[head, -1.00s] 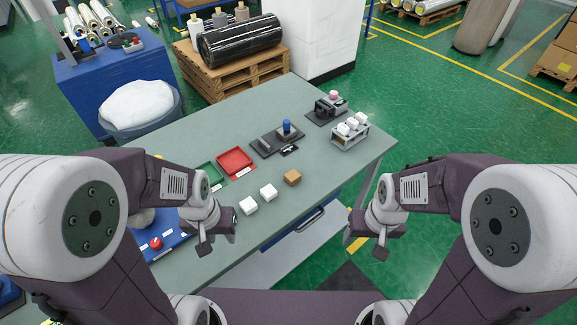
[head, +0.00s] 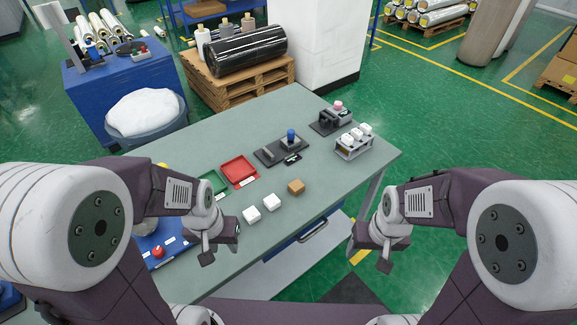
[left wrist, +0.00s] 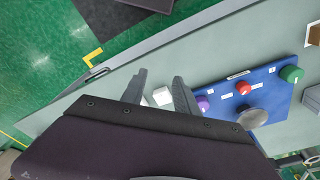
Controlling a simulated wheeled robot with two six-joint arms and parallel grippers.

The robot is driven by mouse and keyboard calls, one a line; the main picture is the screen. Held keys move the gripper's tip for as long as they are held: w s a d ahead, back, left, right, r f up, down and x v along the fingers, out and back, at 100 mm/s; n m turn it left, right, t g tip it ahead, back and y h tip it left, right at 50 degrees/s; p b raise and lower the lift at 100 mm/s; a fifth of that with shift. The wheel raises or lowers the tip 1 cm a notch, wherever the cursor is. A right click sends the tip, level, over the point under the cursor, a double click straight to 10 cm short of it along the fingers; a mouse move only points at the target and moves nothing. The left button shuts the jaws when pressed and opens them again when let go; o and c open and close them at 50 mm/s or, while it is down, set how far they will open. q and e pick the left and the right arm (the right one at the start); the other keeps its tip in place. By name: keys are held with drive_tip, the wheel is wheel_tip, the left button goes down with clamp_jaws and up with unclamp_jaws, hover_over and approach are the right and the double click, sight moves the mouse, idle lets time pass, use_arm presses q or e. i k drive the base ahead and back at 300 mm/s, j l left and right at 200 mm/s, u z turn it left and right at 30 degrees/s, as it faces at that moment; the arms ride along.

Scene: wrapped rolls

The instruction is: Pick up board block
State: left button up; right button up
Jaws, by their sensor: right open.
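A small brown block (head: 296,186), the likely board block, sits on the grey-green table (head: 345,180), right of two white blocks (head: 252,214) (head: 272,202). My left gripper (head: 207,258) hangs by the table's near edge, left of these blocks and apart from them. In the left wrist view its two fingers (left wrist: 161,84) are spread, with a white object (left wrist: 162,96) showing between them beyond the tips. My right gripper (head: 384,264) is open and empty, off the table's right side, far from the block.
A red tray (head: 238,171) and a green tray (head: 213,181) lie behind the blocks. A blue panel with knobs (left wrist: 225,110) is at the left. A dark fixture (head: 268,154) and a rack of white items (head: 355,142) stand farther back. The table surface around the brown block is clear.

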sight(296, 186)
drive_tip(key=i+l, duration=0.2)
drive_tip(key=l, duration=0.15)
drive_tip(key=i+l+u, duration=0.15)
drive_tip(key=i+l, duration=0.25)
drive_tip(key=l, duration=0.35)
drive_tip(key=i+l+u, duration=0.15)
drive_tip(key=l, duration=0.25)
drive_tip(key=i, duration=0.05)
